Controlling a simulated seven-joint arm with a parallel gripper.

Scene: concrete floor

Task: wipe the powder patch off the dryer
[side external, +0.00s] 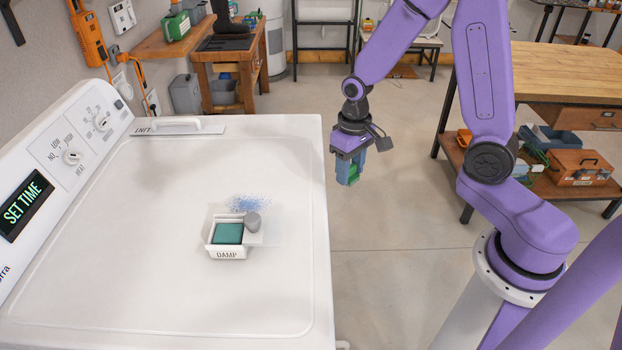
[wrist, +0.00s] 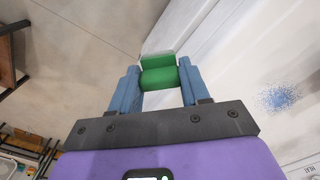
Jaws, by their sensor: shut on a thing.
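The powder patch (side external: 250,203) is a spread of blue specks on the white top of the dryer (side external: 120,260). It also shows at the right in the wrist view (wrist: 280,97). My gripper (side external: 349,176) hangs in the air just past the dryer's right edge, apart from the patch. Its blue fingers are shut on a green block (wrist: 158,79) with a pale grey end. A small white tray marked DAMP (side external: 227,254) stands on the dryer in front of the patch and holds a teal pad (side external: 228,233).
The dryer's control panel (side external: 75,150) rises at the left. A wooden workbench (side external: 565,75) stands at the right. Most of the dryer top is clear.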

